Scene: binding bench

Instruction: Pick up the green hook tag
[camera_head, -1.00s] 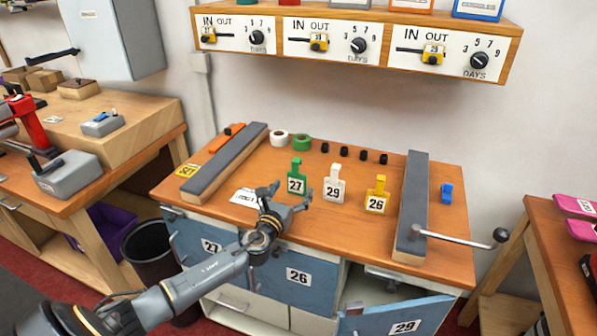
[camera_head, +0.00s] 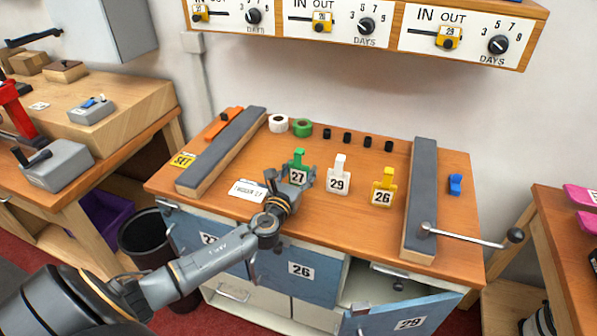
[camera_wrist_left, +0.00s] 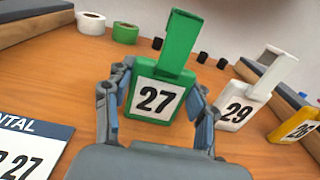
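The green hook tag (camera_head: 299,158) stands upright on the bench top, marked 27 on a white label. It also fills the middle of the left wrist view (camera_wrist_left: 177,48). My left gripper (camera_head: 291,176) is open, with one finger on each side of the tag's lower body. The fingers look very close to its sides; I cannot tell if they touch. A white hook tag (camera_head: 339,177) marked 29 and a yellow one (camera_head: 384,189) marked 26 stand to its right. My right gripper is not in view.
A white card (camera_head: 247,190) lies left of the gripper. Long grey-topped bars (camera_head: 225,150) and (camera_head: 423,190) flank the bench top (camera_head: 350,222). A crank handle (camera_head: 470,236) sticks out at the right. Tape rolls and several black pegs stand behind the tags.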

